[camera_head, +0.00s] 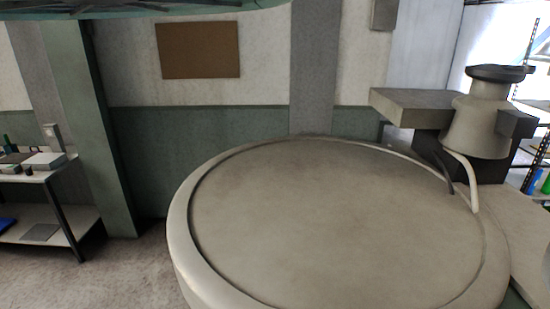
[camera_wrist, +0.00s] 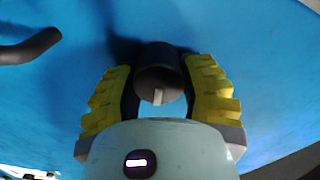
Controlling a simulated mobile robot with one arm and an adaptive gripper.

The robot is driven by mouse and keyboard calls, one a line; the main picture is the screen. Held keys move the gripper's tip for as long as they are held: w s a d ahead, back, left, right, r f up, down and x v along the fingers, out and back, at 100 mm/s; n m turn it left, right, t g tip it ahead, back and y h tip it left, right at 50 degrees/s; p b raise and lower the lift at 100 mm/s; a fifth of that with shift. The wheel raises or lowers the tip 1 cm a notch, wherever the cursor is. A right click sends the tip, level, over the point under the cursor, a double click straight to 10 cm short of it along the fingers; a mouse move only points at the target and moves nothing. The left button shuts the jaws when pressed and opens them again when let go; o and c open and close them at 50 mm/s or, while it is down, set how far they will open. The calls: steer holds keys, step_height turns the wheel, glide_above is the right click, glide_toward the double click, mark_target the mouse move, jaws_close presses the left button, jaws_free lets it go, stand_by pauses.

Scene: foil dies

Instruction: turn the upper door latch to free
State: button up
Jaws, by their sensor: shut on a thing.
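The latch knob (camera_wrist: 158,68) is a dark, round piece standing out from a blue panel (camera_wrist: 235,45) in the wrist view. A short pale mark shows at its lower edge, pointing down in the picture. My gripper (camera_wrist: 159,82) has its yellow ribbed fingers on both sides of the knob and is shut on it. Whether this is the upper latch cannot be told from this close view. Neither my gripper nor the latch shows in the head view.
A dark curved bar (camera_wrist: 30,47) sticks in at the wrist view's left, apart from my fingers. In the head view, a bench (camera_head: 45,176) with small items stands at left beside a green pillar (camera_head: 90,125). A brown board (camera_head: 198,50) hangs on the wall.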

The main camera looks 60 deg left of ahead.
steer(key=shift+f+m+b, duration=0.15)
steer(key=shift+m+b, duration=0.15)
steer(key=shift+m, duration=0.8)
steer(key=o, duration=1.2)
steer(key=shift+v, duration=6.05)
